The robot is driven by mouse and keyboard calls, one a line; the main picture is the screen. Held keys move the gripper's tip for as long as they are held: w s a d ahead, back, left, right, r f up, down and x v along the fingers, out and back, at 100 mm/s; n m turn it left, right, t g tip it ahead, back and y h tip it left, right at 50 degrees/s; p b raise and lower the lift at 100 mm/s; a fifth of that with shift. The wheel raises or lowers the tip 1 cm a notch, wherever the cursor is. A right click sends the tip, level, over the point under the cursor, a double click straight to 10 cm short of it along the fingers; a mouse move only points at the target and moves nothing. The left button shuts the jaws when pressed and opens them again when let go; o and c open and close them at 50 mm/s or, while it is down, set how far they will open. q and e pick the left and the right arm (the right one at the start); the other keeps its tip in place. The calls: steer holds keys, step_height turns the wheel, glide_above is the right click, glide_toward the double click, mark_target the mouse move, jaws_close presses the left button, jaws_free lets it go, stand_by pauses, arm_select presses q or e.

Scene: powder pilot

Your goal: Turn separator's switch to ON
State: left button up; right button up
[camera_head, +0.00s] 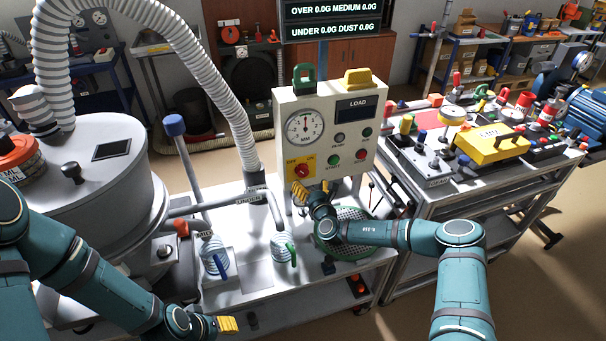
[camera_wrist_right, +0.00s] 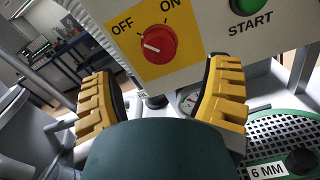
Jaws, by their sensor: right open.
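The separator's control box (camera_head: 330,133) stands on the metal table, with a dial and a LOAD panel on its front. Its red rotary switch (camera_wrist_right: 159,43) sits on a yellow plate (camera_wrist_right: 135,40) marked OFF and ON. The switch's white mark points to the left, towards the OFF side. The switch also shows in the head view (camera_head: 302,171). My right gripper (camera_wrist_right: 165,95) is open and empty, with its yellow fingers spread just below and in front of the switch, apart from it. My left gripper (camera_head: 228,324) is at the bottom of the head view; its fingers are only partly seen.
A green START button (camera_wrist_right: 245,5) is right of the switch. A green-rimmed sieve (camera_head: 345,247) marked 6 MM lies below my right gripper. Striped jars (camera_head: 214,256) stand on the table to the left. A cart (camera_head: 480,165) crowded with tools stands at the right.

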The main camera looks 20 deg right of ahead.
mark_target(304, 173)
steer(key=w+b, duration=0.1)
steer(key=w, duration=0.5)
steer(key=shift+w+a, duration=0.1)
steer(key=shift+w, duration=0.3)
steer(key=c, duration=1.2)
